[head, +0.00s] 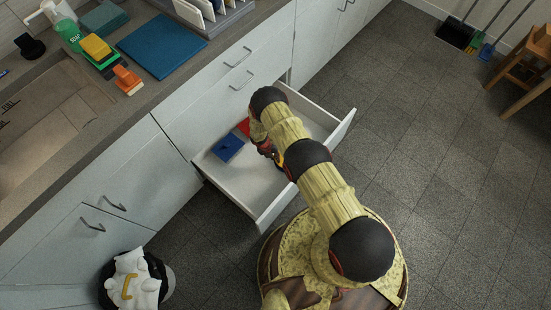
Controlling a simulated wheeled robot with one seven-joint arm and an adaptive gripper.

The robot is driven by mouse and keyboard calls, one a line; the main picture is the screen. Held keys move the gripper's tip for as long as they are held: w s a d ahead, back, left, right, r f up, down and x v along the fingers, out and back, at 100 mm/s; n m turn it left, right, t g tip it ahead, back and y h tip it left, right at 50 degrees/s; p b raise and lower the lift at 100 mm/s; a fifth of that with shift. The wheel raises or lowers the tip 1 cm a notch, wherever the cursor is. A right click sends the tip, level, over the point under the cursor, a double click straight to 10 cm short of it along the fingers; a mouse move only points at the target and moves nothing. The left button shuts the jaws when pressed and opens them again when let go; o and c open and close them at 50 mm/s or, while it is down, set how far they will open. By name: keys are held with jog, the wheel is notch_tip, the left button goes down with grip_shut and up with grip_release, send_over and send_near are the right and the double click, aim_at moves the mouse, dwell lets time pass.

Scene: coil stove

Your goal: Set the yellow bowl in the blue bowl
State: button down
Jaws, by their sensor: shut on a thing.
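My gripper (268,150) is low over the open drawer, mostly hidden by my own arm. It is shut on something. A small yellow patch (280,158) shows right at it, in keeping with the yellow bowl, though its shape is hidden. The blue bowl cannot be made out for certain; a dark blue sliver shows beside my arm just below the yellow patch.
The open white drawer (238,196) holds a flat blue box-like thing (228,147) and a red thing (243,126) at its left. The counter (205,63) above carries a blue mat, sponges and a soap bottle. A bin (165,270) stands at lower left.

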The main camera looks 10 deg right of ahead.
jog(key=shift+f+b, duration=0.55)
jog(key=shift+b, duration=0.4)
jog(key=c, duration=2.1)
grip_release()
jog(key=shift+o, duration=0.5)
jog(key=shift+r, duration=0.15)
